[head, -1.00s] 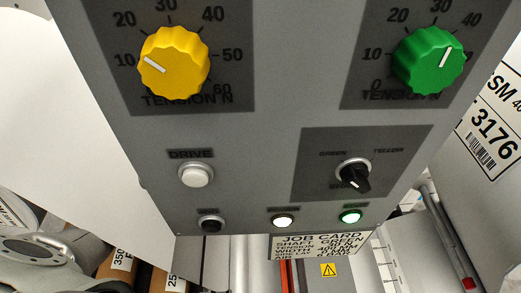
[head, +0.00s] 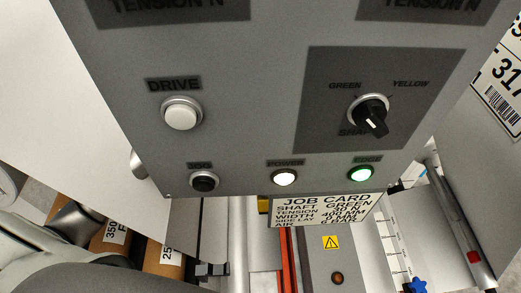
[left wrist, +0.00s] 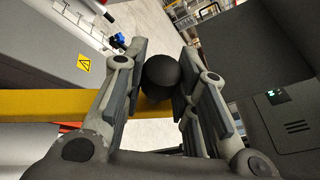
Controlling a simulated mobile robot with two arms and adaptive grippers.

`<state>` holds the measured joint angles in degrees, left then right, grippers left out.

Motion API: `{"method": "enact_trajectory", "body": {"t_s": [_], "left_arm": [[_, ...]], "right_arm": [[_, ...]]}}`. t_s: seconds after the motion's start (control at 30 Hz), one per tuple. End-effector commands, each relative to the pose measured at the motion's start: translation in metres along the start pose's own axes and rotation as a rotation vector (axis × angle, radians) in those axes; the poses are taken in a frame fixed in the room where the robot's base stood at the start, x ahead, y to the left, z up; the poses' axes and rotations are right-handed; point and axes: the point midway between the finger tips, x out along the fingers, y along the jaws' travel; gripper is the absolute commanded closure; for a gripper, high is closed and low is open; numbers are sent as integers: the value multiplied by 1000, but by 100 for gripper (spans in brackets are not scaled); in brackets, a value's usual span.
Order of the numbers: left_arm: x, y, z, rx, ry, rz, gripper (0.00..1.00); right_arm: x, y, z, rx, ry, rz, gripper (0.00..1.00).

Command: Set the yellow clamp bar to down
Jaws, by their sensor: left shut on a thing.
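The yellow clamp bar (left wrist: 48,105) runs across the left part of the left wrist view, behind the fingers. A round black knob (left wrist: 161,77) sits at its end. My left gripper (left wrist: 163,82) is shut on this knob, with one finger on each side of it. My right gripper is not in view.
A grey control panel (head: 245,130) with a drive button (head: 181,115), a shaft selector (head: 371,115) and lit lamps fills much of the head view. A job card (head: 320,212) hangs below it. Brown rolls (head: 160,258) lie at lower left.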

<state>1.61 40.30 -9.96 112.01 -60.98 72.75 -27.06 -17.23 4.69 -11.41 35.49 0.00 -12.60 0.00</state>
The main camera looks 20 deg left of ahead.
Motion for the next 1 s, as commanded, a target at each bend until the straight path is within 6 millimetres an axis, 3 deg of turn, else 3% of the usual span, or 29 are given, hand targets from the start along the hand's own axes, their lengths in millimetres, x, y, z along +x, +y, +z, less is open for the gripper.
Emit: {"method": "enact_trajectory", "body": {"t_s": [0.03, 0.1, 0.43, 0.7, 1.0], "left_arm": [[8, 4, -21, 26, 10, 10, 100], [15, 4, -39, 67, 20, 28, 100], [42, 6, -101, 169, 39, 74, 100], [51, 8, -121, 165, 38, 73, 100], [53, 7, -124, 163, 37, 73, 100]], "right_arm": [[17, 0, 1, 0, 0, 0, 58], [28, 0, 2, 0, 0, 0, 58], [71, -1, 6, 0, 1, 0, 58], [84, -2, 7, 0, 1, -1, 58], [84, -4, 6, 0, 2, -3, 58]]}}
